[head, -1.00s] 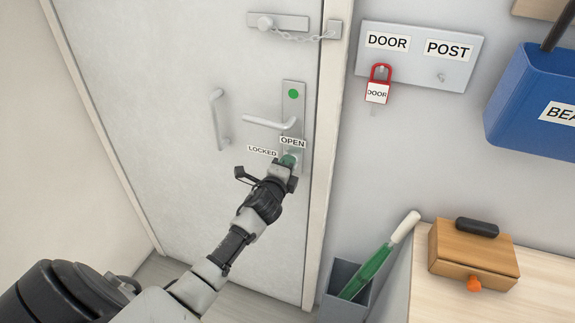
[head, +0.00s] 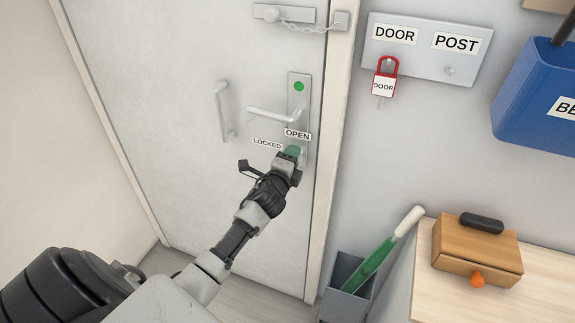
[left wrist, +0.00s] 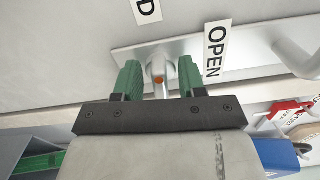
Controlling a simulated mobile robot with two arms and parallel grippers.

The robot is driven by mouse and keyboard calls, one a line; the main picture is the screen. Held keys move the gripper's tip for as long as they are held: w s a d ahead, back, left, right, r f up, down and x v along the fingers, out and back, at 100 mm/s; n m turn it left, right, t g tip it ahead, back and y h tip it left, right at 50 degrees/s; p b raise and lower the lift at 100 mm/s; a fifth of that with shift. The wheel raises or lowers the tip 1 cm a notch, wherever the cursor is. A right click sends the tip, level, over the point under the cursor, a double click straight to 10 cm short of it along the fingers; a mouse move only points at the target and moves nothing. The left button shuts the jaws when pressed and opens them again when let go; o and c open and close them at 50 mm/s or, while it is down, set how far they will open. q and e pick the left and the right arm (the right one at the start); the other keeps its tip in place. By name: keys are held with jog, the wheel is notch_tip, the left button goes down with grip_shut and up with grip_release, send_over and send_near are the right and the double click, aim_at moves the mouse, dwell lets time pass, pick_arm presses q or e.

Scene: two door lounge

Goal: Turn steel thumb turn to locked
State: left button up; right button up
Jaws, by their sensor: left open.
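The steel thumb turn (left wrist: 158,72) sits on the steel lock plate (left wrist: 125,54) in the left wrist view, with a small orange mark on it. My left gripper (left wrist: 160,80) is open, with one green finger on each side of the thumb turn. I cannot tell whether either finger touches it. In the head view my left gripper (head: 292,152) is at the lower part of the plate (head: 299,90) and largely hides the thumb turn. The OPEN label (head: 297,134) is just above the gripper and the LOCKED label (head: 267,144) to its left. My right gripper is not in view.
A lever handle (head: 272,113) is above the labels and a pull handle (head: 223,112) is left of it. A door chain (head: 300,27) spans the top. A wooden box (head: 476,250) sits on a bench at right.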

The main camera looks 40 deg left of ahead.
pick_arm(q)
jog(key=b+v, duration=0.1)
jog(key=v, duration=0.9)
jog(key=shift+s, duration=0.3)
jog(key=shift+f, duration=0.1)
jog(key=s+d+f+n+g+h, duration=0.1)
jog(key=s+f+n+g, duration=0.2)
jog(key=f, duration=0.8)
jog(key=s+d+f+n+g+h, duration=0.15)
jog(key=s+f, duration=0.25)
jog(key=f, duration=0.7)
jog(key=s+d+f+n+g, duration=0.2)
jog(key=s+f+g, duration=0.2)
jog(key=f, duration=0.7)
jog(key=s+d+f+n+g, duration=0.2)
jog(key=s+f, duration=0.4)
jog(key=s, duration=0.4)
jog(key=s+d+f+n+g+h, duration=0.1)
jog(key=s+d+f+n+g, duration=0.2)
jog(key=s+f, duration=0.3)
jog(key=s+d+f+n+g+h, duration=0.1)
jog(key=s+f, duration=0.5)
jog(key=s, duration=0.9)
jog(key=shift+s+d+f+n+g, duration=0.25)
jog(key=shift+s+d+n+g, duration=0.1)
jog(key=shift+d+n+g, duration=0.5)
jog(key=shift+a, duration=0.1)
